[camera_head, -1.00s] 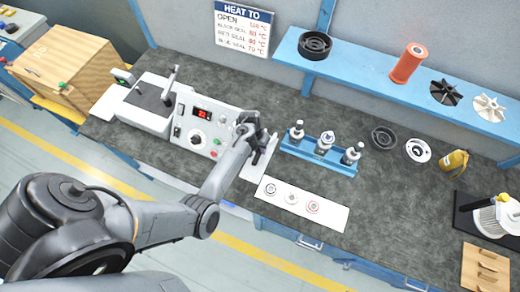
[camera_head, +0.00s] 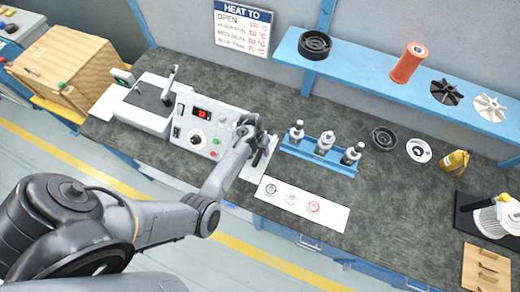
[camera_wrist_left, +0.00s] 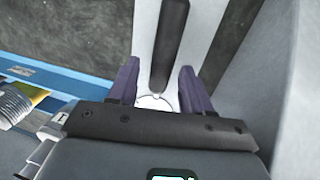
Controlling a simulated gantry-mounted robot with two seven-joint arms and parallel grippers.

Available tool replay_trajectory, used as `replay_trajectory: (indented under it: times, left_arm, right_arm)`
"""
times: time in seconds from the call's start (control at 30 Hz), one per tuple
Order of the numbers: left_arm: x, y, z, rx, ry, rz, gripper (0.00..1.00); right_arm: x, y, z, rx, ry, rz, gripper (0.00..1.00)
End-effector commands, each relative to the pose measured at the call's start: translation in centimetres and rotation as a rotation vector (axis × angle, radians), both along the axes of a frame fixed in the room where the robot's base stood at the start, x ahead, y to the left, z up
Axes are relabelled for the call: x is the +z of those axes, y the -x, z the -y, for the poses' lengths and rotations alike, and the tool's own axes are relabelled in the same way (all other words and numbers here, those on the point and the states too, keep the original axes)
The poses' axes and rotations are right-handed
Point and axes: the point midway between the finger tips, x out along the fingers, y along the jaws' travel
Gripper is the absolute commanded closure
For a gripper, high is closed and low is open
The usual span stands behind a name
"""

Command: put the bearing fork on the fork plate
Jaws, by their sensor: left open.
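A long dark bar, which looks like the bearing fork (camera_wrist_left: 170,45), lies lengthwise over a pale plate, which looks like the fork plate (camera_wrist_left: 144,40), in the left wrist view. In the head view the pale plate (camera_head: 252,171) is on the bench right of the grey control box. My left gripper (camera_head: 258,137) is above it and partly hides it and the dark bar. In the wrist view the gripper (camera_wrist_left: 159,68) is open, a finger on each side of the bar's near end. I cannot tell whether they touch it. My right gripper is not in view.
A blue rack (camera_head: 318,158) with several bottles stands close to the right of the gripper. A white card (camera_head: 330,213) with printed circles lies in front of it. The control box (camera_head: 200,128) is close on the left. A blue shelf (camera_head: 365,78) runs behind.

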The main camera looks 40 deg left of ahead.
Motion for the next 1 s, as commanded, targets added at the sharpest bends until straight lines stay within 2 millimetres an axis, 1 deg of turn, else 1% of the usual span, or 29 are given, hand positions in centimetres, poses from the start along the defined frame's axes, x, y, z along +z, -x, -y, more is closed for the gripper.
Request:
replay_trajectory:
  times: [0.17,0.27,0.37,0.5,0.7,0.83,1.0]
  left_arm:
    - [0.6,0.0,0.0,0.0,0.0,0.0,0.51]
    - [1.6,0.1,-0.3,0.0,-0.002,0.001,0.51]
    - [3.1,0.2,-0.5,0.0,-0.002,0.001,0.51]
    - [5.7,0.4,-1.0,0.0,-0.002,0.003,0.51]
    - [9.1,0.7,-1.7,0.0,-0.003,0.001,0.51]
    - [10.7,0.8,-2.0,0.0,-0.003,0.001,0.51]
    - [11.8,1.4,-2.3,-0.007,-0.019,0.003,0.51]
  right_arm:
    - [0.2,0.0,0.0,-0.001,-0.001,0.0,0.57]
    - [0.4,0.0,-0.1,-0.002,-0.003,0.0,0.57]
    - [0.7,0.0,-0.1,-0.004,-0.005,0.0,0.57]
    - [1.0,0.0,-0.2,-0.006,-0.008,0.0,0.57]
    - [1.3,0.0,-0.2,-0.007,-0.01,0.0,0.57]
    - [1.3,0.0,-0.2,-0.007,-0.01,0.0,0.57]
    - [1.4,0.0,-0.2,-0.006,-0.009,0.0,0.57]
